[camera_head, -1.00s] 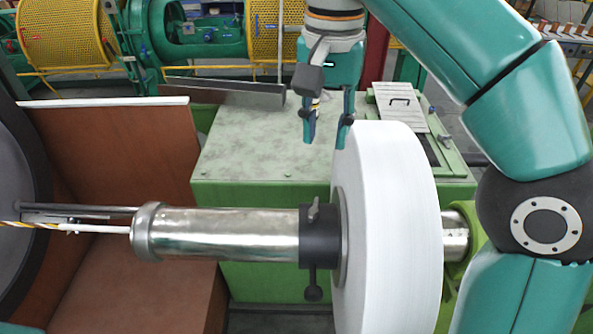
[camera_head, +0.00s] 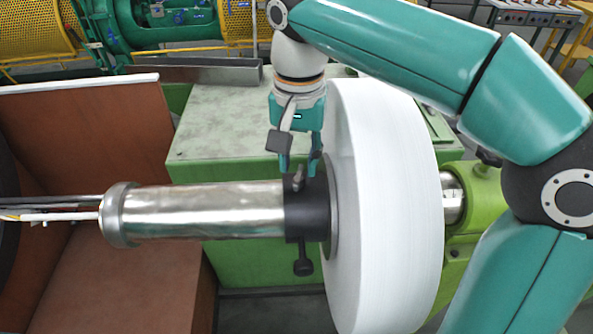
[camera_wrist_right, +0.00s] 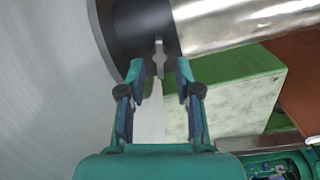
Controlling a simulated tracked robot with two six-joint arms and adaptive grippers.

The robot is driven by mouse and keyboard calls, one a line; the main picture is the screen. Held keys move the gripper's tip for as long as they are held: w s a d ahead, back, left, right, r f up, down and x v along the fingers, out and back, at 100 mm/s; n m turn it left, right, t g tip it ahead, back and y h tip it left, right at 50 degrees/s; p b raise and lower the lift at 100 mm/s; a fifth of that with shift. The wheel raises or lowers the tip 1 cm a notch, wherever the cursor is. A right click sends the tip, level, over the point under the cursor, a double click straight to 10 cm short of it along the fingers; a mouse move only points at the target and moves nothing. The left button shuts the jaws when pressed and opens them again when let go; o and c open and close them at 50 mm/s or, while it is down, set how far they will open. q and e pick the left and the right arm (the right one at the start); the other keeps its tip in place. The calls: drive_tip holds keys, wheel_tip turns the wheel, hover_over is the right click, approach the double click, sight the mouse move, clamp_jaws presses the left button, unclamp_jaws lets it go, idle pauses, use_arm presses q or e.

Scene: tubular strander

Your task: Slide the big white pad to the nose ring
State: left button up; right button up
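The big white pad (camera_head: 390,210) is a thick disc standing upright on a shiny steel tube (camera_head: 205,211). It also fills the left of the right wrist view (camera_wrist_right: 45,95). A black collar (camera_head: 306,215) with a small grey wing screw (camera_head: 298,179) on top sits against the pad's left face. A raised ring, which looks like the nose ring (camera_head: 117,214), is at the tube's left end. My right gripper (camera_head: 299,168) points down above the collar, left of the pad. Its fingers are apart, with the wing screw (camera_wrist_right: 159,58) between or just beyond the tips; contact is unclear. My left gripper is out of view.
A black knob (camera_head: 302,267) hangs below the collar. A green cabinet (camera_head: 215,130) stands behind the tube. A brown panel (camera_head: 90,130) and thin rods are at the left. A green support (camera_head: 478,215) holds the shaft right of the pad. The tube left of the collar is clear.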

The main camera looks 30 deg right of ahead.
drive_tip(key=shift+f, duration=1.1)
clamp_jaws()
drive_tip(key=shift+a, duration=0.25)
drive_tip(key=shift+d, duration=0.25)
